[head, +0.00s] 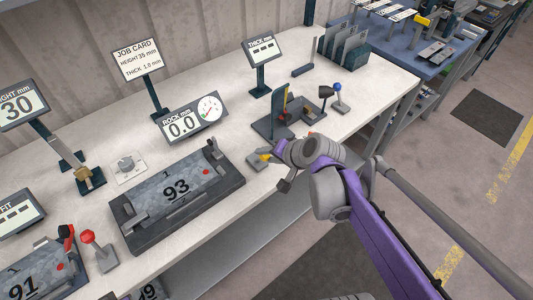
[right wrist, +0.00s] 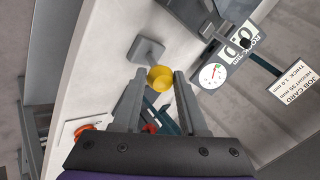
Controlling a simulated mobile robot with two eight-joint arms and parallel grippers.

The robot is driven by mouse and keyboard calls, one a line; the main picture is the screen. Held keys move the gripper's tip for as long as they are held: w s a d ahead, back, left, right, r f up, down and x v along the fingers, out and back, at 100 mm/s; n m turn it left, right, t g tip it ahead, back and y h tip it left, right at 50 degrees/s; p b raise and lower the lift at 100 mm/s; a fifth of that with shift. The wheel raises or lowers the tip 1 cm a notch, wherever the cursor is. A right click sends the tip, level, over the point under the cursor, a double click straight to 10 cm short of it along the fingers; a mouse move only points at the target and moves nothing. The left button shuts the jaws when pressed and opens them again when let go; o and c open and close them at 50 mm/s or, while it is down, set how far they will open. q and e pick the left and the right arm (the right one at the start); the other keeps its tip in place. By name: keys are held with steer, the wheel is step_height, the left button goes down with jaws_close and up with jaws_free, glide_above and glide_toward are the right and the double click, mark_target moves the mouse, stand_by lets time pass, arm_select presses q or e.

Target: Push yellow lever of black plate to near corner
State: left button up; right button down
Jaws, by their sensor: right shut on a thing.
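The yellow lever shows as a round yellow knob (right wrist: 160,78) on a short stem above a small square grey base (right wrist: 147,50). In the head view a little of the knob (head: 265,157) shows at the bench's near edge, mostly behind my gripper. My right gripper (right wrist: 161,76) is shut on the yellow knob, with one finger on each side of it. In the head view the same gripper (head: 274,160) is partly hidden by its own wrist. My left gripper is not in view.
A dark fixture with a grey block marked 93 (head: 168,192) lies left of the gripper. A gauge display (head: 193,118) stands behind it. A red-knobbed lever (head: 88,238) is far left.

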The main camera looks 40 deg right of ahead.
steer(key=shift+s+f, duration=0.4)
steer(key=shift+f, duration=0.05)
steer(key=c, duration=0.8)
jaws_free()
steer(key=o, duration=0.3)
steer(key=shift+d, duration=0.1)
steer(key=shift+o, duration=0.2)
steer(key=shift+r, duration=0.15)
steer(key=shift+w, duration=0.1)
steer(key=shift+r, duration=0.1)
steer(key=shift+s+r, duration=0.25)
steer(key=p+v, duration=0.1)
steer(key=v, duration=0.9)
steer(key=shift+p, duration=0.3)
